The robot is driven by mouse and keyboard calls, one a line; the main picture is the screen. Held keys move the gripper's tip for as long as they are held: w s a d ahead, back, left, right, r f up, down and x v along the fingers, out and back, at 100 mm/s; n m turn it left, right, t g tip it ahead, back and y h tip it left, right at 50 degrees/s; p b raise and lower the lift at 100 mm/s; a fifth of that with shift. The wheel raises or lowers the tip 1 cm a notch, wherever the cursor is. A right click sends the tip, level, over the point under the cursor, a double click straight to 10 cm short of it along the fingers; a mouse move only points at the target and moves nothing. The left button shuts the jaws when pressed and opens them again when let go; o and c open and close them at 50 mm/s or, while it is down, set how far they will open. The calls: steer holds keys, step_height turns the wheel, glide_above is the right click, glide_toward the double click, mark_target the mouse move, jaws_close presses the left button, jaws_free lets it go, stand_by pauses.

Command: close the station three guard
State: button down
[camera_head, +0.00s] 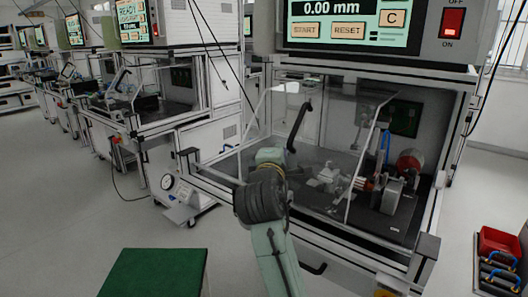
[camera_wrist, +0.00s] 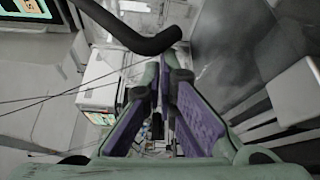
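The nearest station has a clear guard (camera_head: 340,110) with a dark curved handle (camera_head: 299,126). The guard looks raised, standing out over the bench, though its exact angle is hard to tell. No station number is readable. My gripper (camera_head: 270,156) is at the front left of this station, below the handle; my own arm partly hides it. In the wrist view the black handle (camera_wrist: 130,36) crosses above the fingertips, outside the grip. The two purple-padded fingers of my gripper (camera_wrist: 160,85) are apart with nothing between them.
A test fixture (camera_head: 390,190) with a red part stands on the station bed. A display panel (camera_head: 375,28) overhangs it. Other stations line the left. A green-topped surface (camera_head: 155,272) is at the front; a red bin (camera_head: 498,242) is at right.

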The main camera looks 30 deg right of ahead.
steer(key=s+d, duration=0.2)
steer(key=s, duration=0.3)
steer(key=s+d, duration=0.1)
steer(key=s, duration=0.4)
steer(key=s+d+b, duration=0.1)
steer(key=s+d, duration=0.1)
steer(key=s, duration=0.3)
steer(key=shift+s+d, duration=0.1)
steer(key=shift+d, duration=0.25)
